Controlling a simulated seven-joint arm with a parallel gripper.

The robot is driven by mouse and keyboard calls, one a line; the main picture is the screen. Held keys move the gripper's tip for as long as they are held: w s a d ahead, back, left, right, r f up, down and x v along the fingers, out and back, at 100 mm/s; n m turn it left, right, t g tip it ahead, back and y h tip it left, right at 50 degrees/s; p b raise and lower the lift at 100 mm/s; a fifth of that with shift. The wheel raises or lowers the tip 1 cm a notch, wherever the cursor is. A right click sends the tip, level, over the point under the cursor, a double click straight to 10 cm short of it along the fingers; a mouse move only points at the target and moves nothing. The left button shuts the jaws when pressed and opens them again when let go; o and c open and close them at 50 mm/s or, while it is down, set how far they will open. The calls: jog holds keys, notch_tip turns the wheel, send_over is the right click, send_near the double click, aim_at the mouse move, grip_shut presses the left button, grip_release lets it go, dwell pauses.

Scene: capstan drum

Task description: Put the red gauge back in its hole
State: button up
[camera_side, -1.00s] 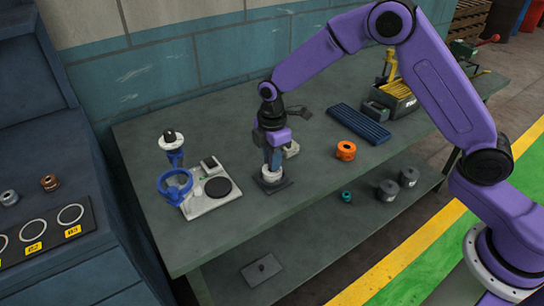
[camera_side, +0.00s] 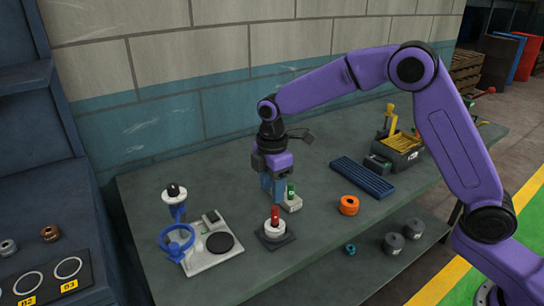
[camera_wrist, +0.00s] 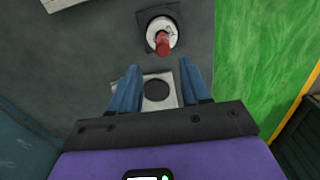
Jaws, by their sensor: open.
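The red gauge (camera_side: 275,213) stands upright at the middle of the white round drum (camera_side: 301,235), which sits on a dark square plate. The wrist view shows the red gauge (camera_wrist: 162,43) ahead of my fingers. My gripper (camera_side: 272,187) is open and empty, raised above the table just behind the gauge and apart from it. A small pale block (camera_side: 293,207) with a green part on it stands behind the drum.
A white scale-like plate (camera_side: 205,261) with a black disc and a blue ring stand (camera_side: 177,243) are at the left. An orange ring (camera_side: 348,205), a ribbed blue tray (camera_side: 362,178) and a dark toolbox (camera_side: 399,150) are to the right. The table front is clear.

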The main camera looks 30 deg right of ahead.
aim_at(272, 207)
notch_tip(272, 207, up, 9)
jog(key=shift+f, duration=0.15)
jog(key=shift+s, duration=0.1)
jog(key=s+d+f+m, duration=0.1)
jog(key=s+d, duration=0.3)
jog(key=s, duration=0.7)
jog(key=s+d+f+m, duration=0.1)
jog(key=s+d, duration=0.3)
jog(key=s, duration=0.7)
jog(key=s+d+f+m, duration=0.2)
jog(key=s+d, duration=0.3)
jog(key=s, duration=0.6)
jog(key=shift+s+m, duration=0.4)
jog(key=shift+o, duration=0.2)
jog(key=shift+s+d+f, duration=0.25)
jog(key=shift+s+d, duration=0.15)
jog(key=shift+w, duration=0.1)
